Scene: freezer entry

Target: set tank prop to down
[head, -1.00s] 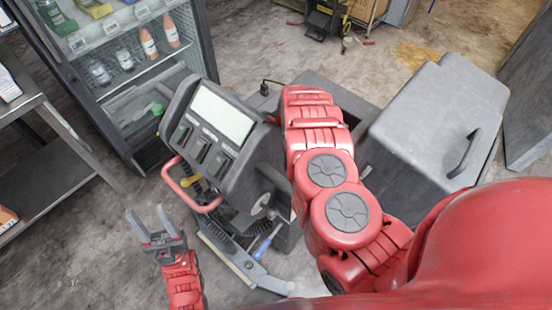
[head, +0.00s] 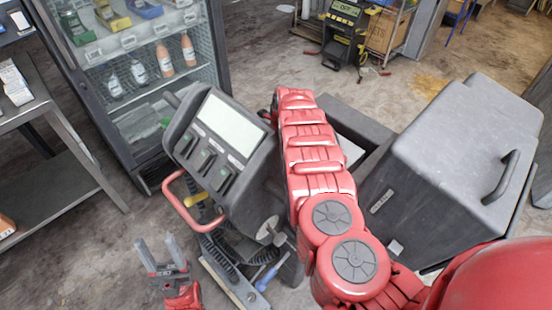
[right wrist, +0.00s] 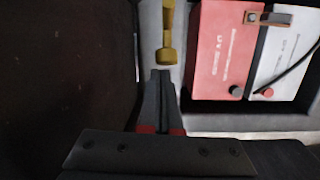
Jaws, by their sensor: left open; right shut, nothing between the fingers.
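A grey tank (head: 455,150) with a side handle stands at the right of the floor machine in the head view. In the right wrist view a yellow bar with a wider end (right wrist: 167,45), which may be the tank prop, points down toward my right gripper (right wrist: 162,75). The right gripper is shut and empty, its tips just below the bar's end; I cannot tell whether they touch it. In the head view the right arm hides that gripper and the bar. My left gripper (head: 156,240) is open and empty, left of the machine.
The machine's console (head: 222,145) with a red handle (head: 178,205) stands left of my right arm. A red battery (right wrist: 222,55) and a white one (right wrist: 285,60) sit right of the bar. A dark wall (right wrist: 65,70) is at left. A glass-door cabinet (head: 140,75) stands behind.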

